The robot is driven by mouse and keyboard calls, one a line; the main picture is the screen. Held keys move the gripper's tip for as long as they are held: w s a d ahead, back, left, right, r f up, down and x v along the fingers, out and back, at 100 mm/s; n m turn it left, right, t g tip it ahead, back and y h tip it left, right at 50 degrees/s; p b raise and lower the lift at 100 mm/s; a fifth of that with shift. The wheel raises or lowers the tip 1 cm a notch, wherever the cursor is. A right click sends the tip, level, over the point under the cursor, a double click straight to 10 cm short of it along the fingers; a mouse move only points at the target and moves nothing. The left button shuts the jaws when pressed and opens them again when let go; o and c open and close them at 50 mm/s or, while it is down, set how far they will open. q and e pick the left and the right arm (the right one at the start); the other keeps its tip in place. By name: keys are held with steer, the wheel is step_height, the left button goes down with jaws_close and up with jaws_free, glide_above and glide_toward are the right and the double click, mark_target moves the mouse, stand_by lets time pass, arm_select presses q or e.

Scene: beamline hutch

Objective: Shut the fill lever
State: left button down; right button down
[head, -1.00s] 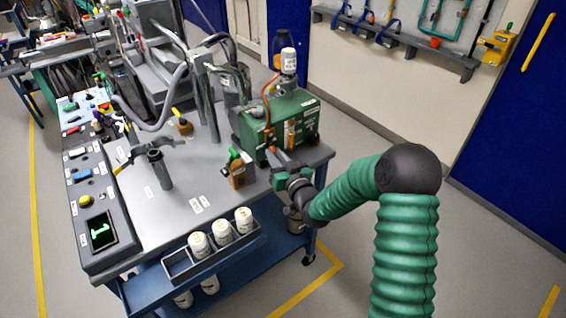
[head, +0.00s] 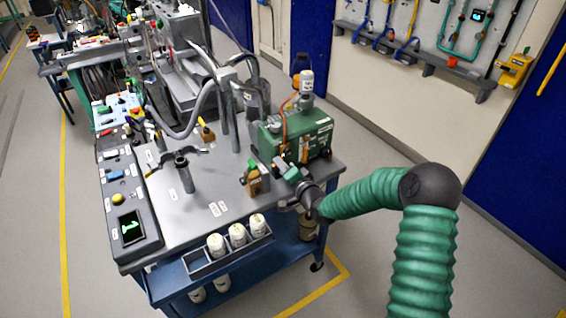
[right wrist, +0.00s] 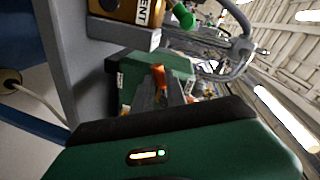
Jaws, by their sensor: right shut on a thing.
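The green unit (head: 308,138) stands at the table's back right corner. My right gripper (head: 283,166) is against its near left side. In the right wrist view, the right gripper (right wrist: 160,92) is closed around an orange lever (right wrist: 158,74), which I take as the fill lever, in front of a green housing (right wrist: 125,80). The lever's lower part is hidden between the fingers. In the head view the gripper covers most of the lever. I cannot read its label or exact angle. My left gripper is not in view.
A brown fitting with a green top (head: 257,182) stands close left of the gripper; its label ends in "ENT" in the right wrist view. A rack of white bottles (head: 237,237) hangs at the table's front edge. A metal post (head: 184,172) stands farther left.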

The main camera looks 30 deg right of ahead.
steer(key=r+m+p, duration=0.1)
steer(key=m+p, duration=0.1)
steer(key=shift+d+r+m+y, duration=0.1)
steer(key=shift+r+m+y, duration=0.2)
steer(key=shift+r+m, duration=0.1)
steer(key=shift+r+m+y+p, duration=0.2)
steer(key=shift+m+y+p, duration=0.1)
steer(key=shift+m+p, duration=0.4)
steer(key=c, duration=1.6)
jaws_free()
steer(key=shift+o, duration=1.3)
steer(key=shift+f, duration=0.1)
steer(key=shift+d, duration=0.15)
